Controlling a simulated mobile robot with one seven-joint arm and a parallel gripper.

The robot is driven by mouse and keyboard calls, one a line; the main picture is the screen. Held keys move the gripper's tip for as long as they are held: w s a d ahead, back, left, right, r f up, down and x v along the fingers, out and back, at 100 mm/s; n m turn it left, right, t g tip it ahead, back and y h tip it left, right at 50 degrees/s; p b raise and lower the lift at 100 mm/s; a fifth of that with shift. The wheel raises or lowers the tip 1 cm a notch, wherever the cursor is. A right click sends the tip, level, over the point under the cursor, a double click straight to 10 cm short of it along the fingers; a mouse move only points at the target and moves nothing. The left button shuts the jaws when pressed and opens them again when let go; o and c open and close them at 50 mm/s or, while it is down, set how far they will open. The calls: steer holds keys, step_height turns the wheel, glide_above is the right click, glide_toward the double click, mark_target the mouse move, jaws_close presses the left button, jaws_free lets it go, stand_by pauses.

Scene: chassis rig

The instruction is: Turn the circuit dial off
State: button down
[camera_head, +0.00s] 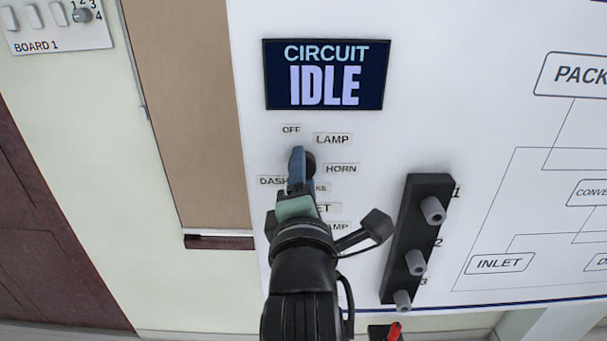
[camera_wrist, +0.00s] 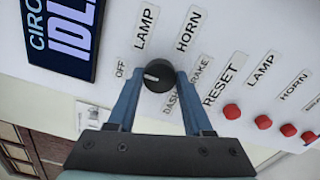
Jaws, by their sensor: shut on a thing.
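The circuit dial is a round black knob (camera_wrist: 158,75) on the white panel, with labels OFF, LAMP, HORN, BRAKE and DASH around it. In the wrist view a short white mark lies on the left part of its face, on the side of the OFF label (camera_wrist: 121,69). My gripper (camera_wrist: 160,76) is shut on the dial, one blue finger on each side. In the head view my gripper (camera_head: 298,158) covers most of the dial (camera_head: 311,165). The screen (camera_head: 325,75) above reads CIRCUIT IDLE.
Several red buttons (camera_wrist: 232,111) run along the panel beside RESET, LAMP and HORN labels. A black block with grey knobs (camera_head: 415,240) stands out to the right of my arm. A BOARD 1 unit (camera_head: 50,27) hangs at the upper left.

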stand_by(0.3)
steer(key=shift+c, duration=1.5)
jaws_free()
steer(key=s+p, duration=0.6)
steer(key=s, duration=0.7)
